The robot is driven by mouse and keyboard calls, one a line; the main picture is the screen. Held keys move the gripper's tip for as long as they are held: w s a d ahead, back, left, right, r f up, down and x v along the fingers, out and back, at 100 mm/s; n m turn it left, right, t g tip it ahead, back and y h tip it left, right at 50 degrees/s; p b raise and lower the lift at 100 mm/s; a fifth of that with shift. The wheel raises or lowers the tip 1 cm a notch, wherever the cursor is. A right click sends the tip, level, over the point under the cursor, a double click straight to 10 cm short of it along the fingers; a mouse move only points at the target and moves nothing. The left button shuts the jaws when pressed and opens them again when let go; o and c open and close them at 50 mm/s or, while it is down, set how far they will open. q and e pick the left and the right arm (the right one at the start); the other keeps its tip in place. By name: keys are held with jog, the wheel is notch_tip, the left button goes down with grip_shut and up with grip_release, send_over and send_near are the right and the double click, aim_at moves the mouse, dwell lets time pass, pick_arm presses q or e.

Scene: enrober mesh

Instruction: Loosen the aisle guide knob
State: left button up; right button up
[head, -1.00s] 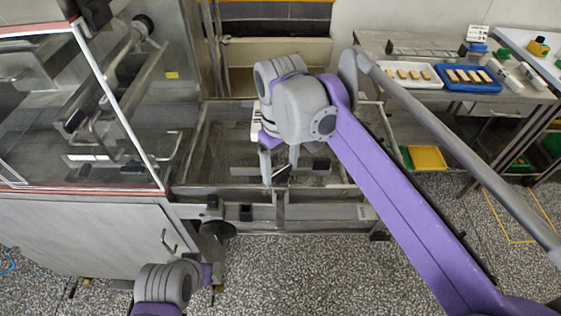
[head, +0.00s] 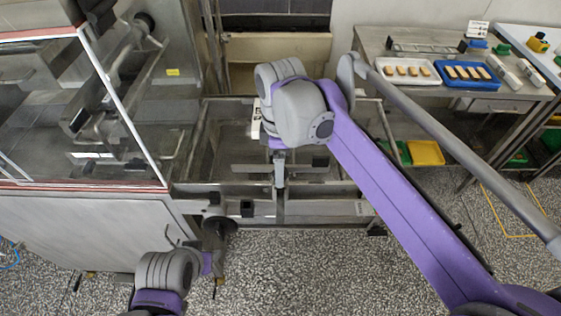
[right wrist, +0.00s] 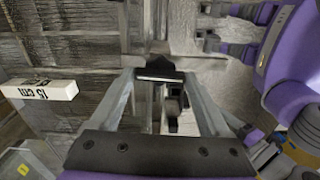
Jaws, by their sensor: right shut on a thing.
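My right gripper (head: 279,180) reaches down over the metal guide frame (head: 310,208) in the middle of the head view. In the right wrist view, its two grey fingers (right wrist: 160,82) close on a small black part, which I take to be the aisle guide knob (right wrist: 160,74). In the head view the fingers and wrist hide the knob. My left gripper (head: 217,266) is low at the left, beside the frame's near end and below a black round handwheel (head: 221,226); its fingers are too unclear to read.
A glass-sided machine (head: 80,230) stands at the left. A white block marked 15 cm (right wrist: 40,90) lies beside the right gripper. A steel table (head: 385,42) at the back right holds a white tray (head: 381,79) and a blue tray (head: 442,79). Speckled floor in front is clear.

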jog(key=shift+n, duration=0.4)
jog(key=o, duration=1.2)
notch_tip(320, 180, up, 11)
jog(key=shift+f+p, duration=0.1)
jog(key=shift+p, duration=0.45)
jog(key=s+d+f+m+t, duration=0.1)
jog(key=s+d+f+m, duration=0.4)
jog(key=d+f+m, duration=0.1)
jog(key=s+d+f+m+t, duration=0.2)
jog(key=s+d+f+m, duration=0.3)
jog(key=f, duration=0.4)
jog(key=s+d+f+m+t, duration=0.2)
jog(key=s+d+f+m, duration=0.3)
jog(key=d+f+m, duration=0.1)
jog(key=shift+s+d+f+m, duration=0.2)
jog(key=shift+f+m, duration=0.1)
jog(key=shift+f, duration=0.25)
jog(key=shift+s+d+f+m, duration=0.1)
jog(key=shift+d+f+m, duration=0.15)
jog(key=shift+f, duration=0.3)
